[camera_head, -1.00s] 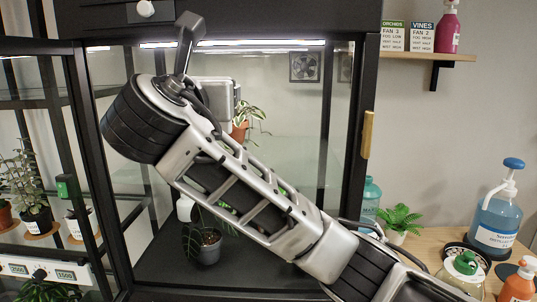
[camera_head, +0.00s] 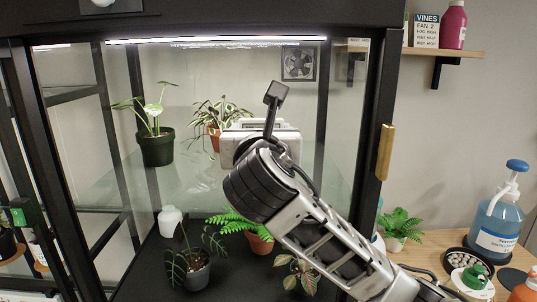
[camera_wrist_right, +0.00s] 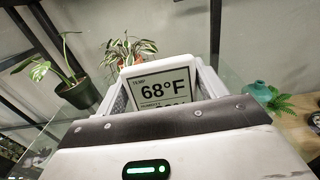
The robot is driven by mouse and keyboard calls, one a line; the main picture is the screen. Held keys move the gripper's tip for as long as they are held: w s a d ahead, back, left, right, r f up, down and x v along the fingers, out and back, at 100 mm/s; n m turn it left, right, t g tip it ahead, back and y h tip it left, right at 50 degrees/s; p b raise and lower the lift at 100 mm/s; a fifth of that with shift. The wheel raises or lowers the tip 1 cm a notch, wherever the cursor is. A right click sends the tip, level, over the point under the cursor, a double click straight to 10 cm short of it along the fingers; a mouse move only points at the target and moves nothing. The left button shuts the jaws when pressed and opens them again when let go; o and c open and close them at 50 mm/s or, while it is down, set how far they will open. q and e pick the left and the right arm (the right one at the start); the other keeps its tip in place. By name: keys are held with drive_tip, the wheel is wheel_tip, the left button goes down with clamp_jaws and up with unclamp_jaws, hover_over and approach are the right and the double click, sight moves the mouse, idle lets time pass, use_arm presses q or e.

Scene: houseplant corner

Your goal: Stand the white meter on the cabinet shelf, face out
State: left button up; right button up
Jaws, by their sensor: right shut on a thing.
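The white meter (camera_wrist_right: 166,88) shows in the right wrist view between the fingers of my right gripper (camera_wrist_right: 160,92). Its display reads 68°F and faces the wrist camera; the lower part is hidden by the gripper body. In the head view my right gripper (camera_head: 260,124) is inside the open cabinet, above the glass shelf (camera_head: 105,187), and I cannot clearly tell the meter from the hand there. The gripper is shut on the meter, which looks roughly upright. Whether its base touches the shelf is hidden. My left gripper is not in view.
On the shelf stand a dark-potted plant (camera_head: 156,148) at left and a terracotta-potted plant (camera_head: 214,136) behind the hand. Several plants and a white bottle (camera_head: 170,221) are on the cabinet floor below. The cabinet's right post (camera_head: 372,150) is close to my arm.

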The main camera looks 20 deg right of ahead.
drive_tip(key=shift+d+f, duration=0.5)
drive_tip(key=shift+f, duration=0.1)
drive_tip(key=shift+d+f, duration=0.15)
drive_tip(key=shift+f, duration=1.55)
drive_tip(key=o, duration=1)
drive_tip(key=shift+f, duration=0.1)
drive_tip(key=b+v, duration=0.1)
drive_tip(key=v, duration=1.1)
